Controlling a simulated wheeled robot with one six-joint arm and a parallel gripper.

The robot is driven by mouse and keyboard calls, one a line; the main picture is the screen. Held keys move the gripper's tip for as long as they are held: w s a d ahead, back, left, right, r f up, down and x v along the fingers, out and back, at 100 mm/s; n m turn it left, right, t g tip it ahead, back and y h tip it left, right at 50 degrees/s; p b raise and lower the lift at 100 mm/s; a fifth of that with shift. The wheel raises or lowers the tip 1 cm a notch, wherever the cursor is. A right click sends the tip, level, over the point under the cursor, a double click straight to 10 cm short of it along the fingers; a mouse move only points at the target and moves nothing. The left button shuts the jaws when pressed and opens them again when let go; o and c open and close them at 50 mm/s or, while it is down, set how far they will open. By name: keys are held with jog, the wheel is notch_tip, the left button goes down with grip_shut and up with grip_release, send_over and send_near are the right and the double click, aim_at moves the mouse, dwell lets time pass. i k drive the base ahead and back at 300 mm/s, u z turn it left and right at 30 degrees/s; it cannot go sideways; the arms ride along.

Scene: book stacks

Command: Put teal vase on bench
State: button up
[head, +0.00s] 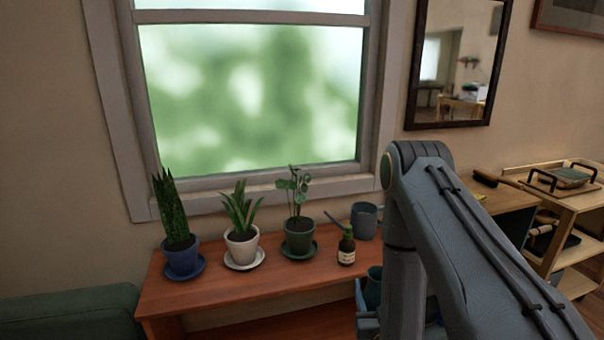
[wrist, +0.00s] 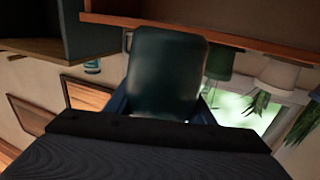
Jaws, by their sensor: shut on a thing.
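The teal vase (wrist: 166,72) is dark and fills the middle of the wrist view, held between the fingers of my gripper (wrist: 163,108). In the head view part of the vase (head: 373,288) shows beside my arm, near the bench's right end; my arm hides the rest. My gripper (head: 366,318) is shut on it, mostly hidden behind my arm. The bench (head: 215,292) is a reddish-brown wooden surface below the window. I cannot tell whether the vase touches the bench.
On the bench stand a blue pot (head: 182,262), a white pot (head: 242,246) and a green pot (head: 299,240) with plants, a dark bottle (head: 346,248) and a grey-blue watering can (head: 364,221). Free room lies along its front. A wooden shelf unit (head: 560,225) stands at right.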

aim_at(216, 283)
jog(key=z, duration=1.3)
jog(key=k, duration=1)
jog(key=u, duration=1.8)
jog(key=i, duration=0.5)
